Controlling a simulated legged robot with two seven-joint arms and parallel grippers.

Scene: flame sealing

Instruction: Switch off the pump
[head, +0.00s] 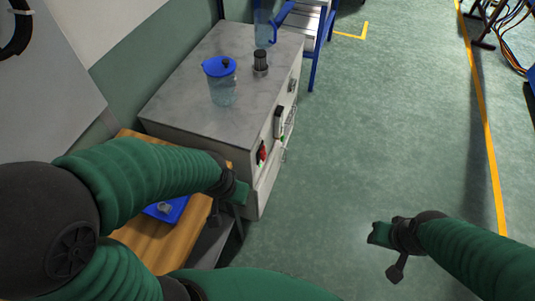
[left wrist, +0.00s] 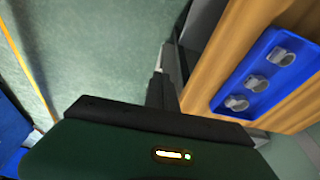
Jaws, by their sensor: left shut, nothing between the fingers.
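A grey-topped cabinet (head: 190,98) stands at the upper middle of the head view. On its front face are a small red part (head: 262,152) with green beside it and a black-and-white device (head: 278,121). I cannot tell which of these is the pump's switch. My left gripper (head: 241,193) is near the cabinet's front lower corner, below the red part in the picture. It is shut and empty; its dark finger also shows in the left wrist view (left wrist: 160,88). My right gripper (head: 378,234) hangs over the floor at the right, away from the cabinet; its fingers are unclear.
A blue-lidded jug (head: 220,82), a dark-topped cylinder (head: 260,62) and a blue-handled clear jug (head: 265,28) stand on the cabinet. A wooden table (head: 150,240) with a blue tray (left wrist: 262,97) holding metal rings is at the left.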

